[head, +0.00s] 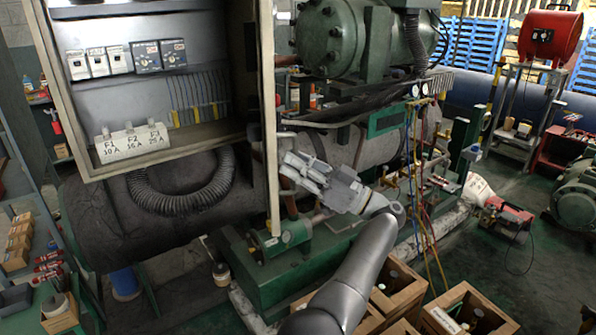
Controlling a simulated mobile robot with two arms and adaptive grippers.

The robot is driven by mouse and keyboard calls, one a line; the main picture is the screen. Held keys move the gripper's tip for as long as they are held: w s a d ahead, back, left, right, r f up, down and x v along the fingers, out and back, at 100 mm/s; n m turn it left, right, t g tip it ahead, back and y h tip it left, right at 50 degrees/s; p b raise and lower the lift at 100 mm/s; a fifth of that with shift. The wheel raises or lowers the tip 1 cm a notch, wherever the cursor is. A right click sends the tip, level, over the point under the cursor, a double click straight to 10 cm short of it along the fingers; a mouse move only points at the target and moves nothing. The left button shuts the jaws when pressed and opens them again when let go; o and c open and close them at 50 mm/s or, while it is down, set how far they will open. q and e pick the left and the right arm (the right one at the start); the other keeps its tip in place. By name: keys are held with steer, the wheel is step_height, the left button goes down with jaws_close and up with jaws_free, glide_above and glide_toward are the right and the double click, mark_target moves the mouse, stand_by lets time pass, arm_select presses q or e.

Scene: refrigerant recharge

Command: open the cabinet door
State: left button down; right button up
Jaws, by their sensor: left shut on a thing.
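The grey cabinet (62,120) stands at upper left with its inside showing. Its door (268,110) is swung out on the right side and shows almost edge-on as a narrow upright beige strip. My left gripper (293,172) is at the lower part of this door, on its right side, shut on it. The exact grip point and any handle are hidden by the fingers. My left arm reaches up from the bottom middle. My right gripper is not in view.
Inside the cabinet are breakers, wiring and a white fuse block (132,143). A green compressor (345,40) and pipes stand behind my gripper. Wooden crates (463,312) stand at the bottom right. A shelf (22,235) is at far left. Open floor shows at right.

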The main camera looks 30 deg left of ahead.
arm_select(q)
steer(key=shift+a, duration=0.1)
steer(key=c, duration=1.8)
jaws_free()
steer(key=shift+v, duration=3.8)
steer(key=shift+c, duration=0.3)
